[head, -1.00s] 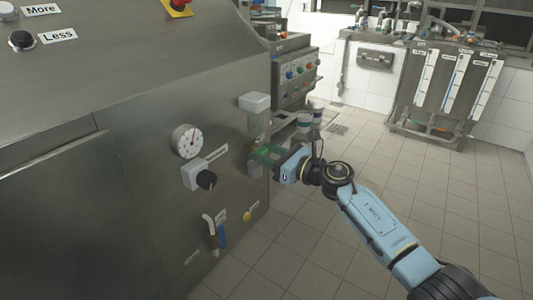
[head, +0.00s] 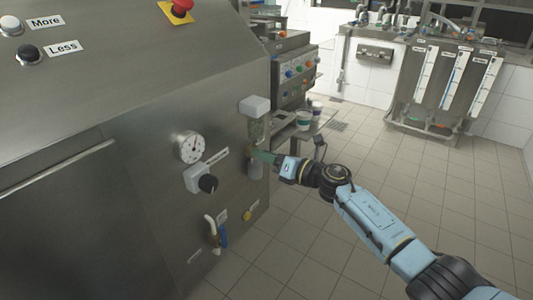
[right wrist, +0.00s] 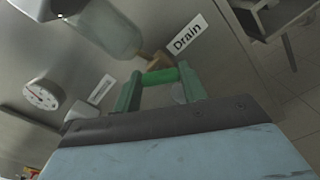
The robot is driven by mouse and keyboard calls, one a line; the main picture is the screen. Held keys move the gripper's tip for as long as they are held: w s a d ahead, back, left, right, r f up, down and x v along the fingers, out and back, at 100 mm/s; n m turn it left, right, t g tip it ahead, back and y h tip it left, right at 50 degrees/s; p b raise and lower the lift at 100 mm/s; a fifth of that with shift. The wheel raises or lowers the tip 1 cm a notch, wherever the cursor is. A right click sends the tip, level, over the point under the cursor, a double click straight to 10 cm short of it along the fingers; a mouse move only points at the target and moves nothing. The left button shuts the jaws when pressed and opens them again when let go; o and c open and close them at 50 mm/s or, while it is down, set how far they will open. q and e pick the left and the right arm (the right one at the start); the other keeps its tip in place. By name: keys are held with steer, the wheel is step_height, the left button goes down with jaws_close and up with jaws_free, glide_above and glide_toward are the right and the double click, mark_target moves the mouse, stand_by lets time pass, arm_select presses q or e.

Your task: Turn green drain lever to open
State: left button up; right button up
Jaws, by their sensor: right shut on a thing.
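The green drain lever (right wrist: 160,76) shows in the right wrist view as a short green bar between the two fingers, below the white "Drain" label (right wrist: 187,36). A brass fitting (right wrist: 154,60) sits just behind it. My right gripper (right wrist: 160,84) has its green fingers on either side of the lever and is shut on it. In the head view my right gripper (head: 262,156) reaches in from the right to the machine's side, just below the clear cylinder (head: 257,132). The lever is hard to tell from the fingers there. My left gripper is not in view.
The tiled floor (head: 330,250) on the right is clear.

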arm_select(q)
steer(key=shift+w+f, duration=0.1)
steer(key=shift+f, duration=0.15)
arm_select(e)
steer(key=shift+m, duration=0.3)
steer(key=o, duration=1)
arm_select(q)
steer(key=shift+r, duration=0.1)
arm_select(e)
steer(key=shift+s+d, duration=0.1)
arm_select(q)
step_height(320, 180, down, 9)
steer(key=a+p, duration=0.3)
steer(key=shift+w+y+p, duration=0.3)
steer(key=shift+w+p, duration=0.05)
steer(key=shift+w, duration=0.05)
arm_select(e)
steer(key=v, duration=1.3)
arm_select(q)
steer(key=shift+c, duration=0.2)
